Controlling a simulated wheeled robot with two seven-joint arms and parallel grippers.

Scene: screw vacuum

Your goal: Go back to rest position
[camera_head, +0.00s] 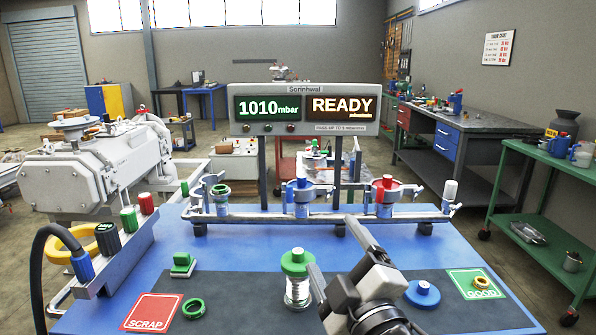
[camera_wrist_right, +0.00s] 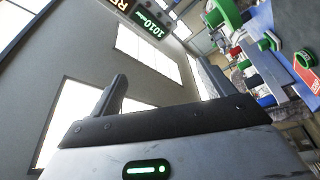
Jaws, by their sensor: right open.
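My right gripper (camera_head: 335,252) is over the front middle of the blue workbench (camera_head: 240,250), its arm coming in from the lower right. Its two fingers are spread, with nothing between them. It also shows in the right wrist view (camera_wrist_right: 163,88), where the fingers are apart against the wall and windows. A clear cylinder with a green top (camera_head: 298,290) stands upright just left of the gripper; I cannot tell whether they touch. My left gripper is not in view.
A pipe manifold with clamps (camera_head: 260,213) crosses behind the gripper, below a display (camera_head: 305,108) reading 1010 mbar and READY. A blue cap (camera_head: 422,294) lies to the right. A green ring (camera_head: 194,308) lies by the SCRAP pad (camera_head: 150,312); a brass ring (camera_head: 481,283) is on the GOOD pad.

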